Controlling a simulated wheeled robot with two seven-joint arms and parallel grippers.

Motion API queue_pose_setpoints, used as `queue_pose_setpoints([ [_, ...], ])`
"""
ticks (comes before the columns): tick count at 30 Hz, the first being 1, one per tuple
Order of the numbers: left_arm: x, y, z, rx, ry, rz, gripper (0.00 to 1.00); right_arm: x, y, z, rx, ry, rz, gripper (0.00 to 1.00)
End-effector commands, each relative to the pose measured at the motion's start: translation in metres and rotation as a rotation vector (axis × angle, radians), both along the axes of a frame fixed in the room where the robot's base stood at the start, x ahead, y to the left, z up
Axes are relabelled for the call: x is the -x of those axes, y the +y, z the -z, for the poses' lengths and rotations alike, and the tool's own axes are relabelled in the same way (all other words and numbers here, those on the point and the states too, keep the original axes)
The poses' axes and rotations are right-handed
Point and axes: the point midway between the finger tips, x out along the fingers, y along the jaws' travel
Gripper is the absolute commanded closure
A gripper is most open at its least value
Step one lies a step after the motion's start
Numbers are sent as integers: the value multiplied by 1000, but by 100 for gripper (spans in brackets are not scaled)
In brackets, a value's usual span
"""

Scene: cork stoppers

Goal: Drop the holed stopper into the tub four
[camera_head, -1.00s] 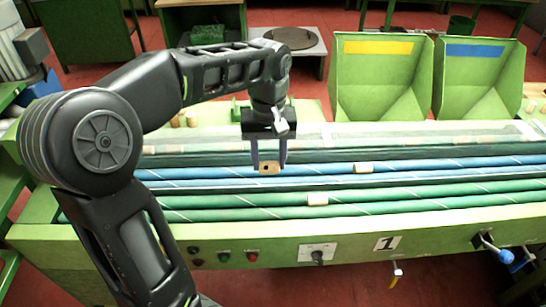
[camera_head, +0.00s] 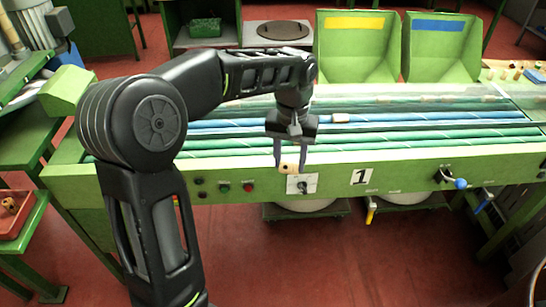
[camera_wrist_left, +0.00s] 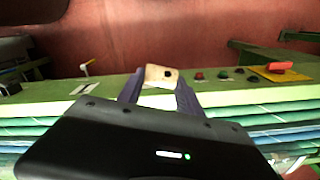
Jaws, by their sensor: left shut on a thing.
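My left gripper (camera_head: 289,172) is shut on a small tan cork stopper (camera_head: 287,167). It holds the stopper in front of the green machine's front panel, near the knob. In the left wrist view the stopper (camera_wrist_left: 155,74) sits between the dark fingers, and a dark hole shows in its end. Two pale round tubs (camera_head: 306,205) (camera_head: 402,196) stand partly hidden under the machine. No number is readable on them, so I cannot tell which tub is four. My right gripper is out of view.
The green machine (camera_head: 110,180) carries blue and green rollers, with a stopper (camera_head: 340,118) on them. Green bins with yellow (camera_head: 354,23) and blue (camera_head: 444,26) labels stand behind. A red tray (camera_head: 18,222) with stoppers is at left. Red floor lies open in front.

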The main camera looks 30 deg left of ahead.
Motion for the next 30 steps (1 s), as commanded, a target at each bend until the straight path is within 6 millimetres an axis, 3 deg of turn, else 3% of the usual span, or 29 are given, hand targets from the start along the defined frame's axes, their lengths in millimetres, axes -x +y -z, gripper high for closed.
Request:
queue_pose_setpoints([
  [6, -26, -39, 30, 0, 3, 169, 95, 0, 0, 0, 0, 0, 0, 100],
  [15, -42, -88, 69, 1, 2, 333, 95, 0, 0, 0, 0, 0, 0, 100],
  [30, -43, -93, 72, 1, 0, 346, 95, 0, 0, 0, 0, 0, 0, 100],
])
